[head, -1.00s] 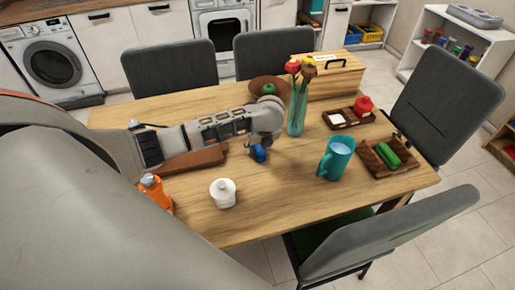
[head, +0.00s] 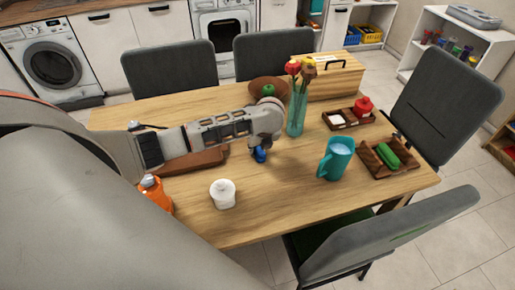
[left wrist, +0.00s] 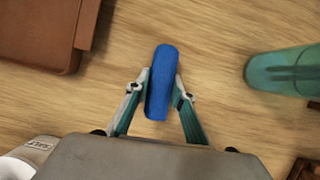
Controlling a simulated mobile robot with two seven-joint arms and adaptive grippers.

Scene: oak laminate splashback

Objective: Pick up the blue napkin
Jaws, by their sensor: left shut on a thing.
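The blue napkin (head: 260,155) is a small rolled bundle near the middle of the wooden table. It also shows in the left wrist view (left wrist: 162,80) as an upright blue roll in the picture. My left gripper (left wrist: 160,92) is shut on it, with one finger pressed against each long side. In the head view, my left gripper (head: 264,146) comes from above and partly hides the napkin. I cannot tell whether the napkin still touches the table. My right gripper is in neither view.
A teal vase with flowers (head: 297,112) stands close behind the gripper. A white pot (head: 223,194), orange bottle (head: 154,190), teal mug (head: 335,158) and tray with a green roll (head: 373,162) stand around. The front middle is clear.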

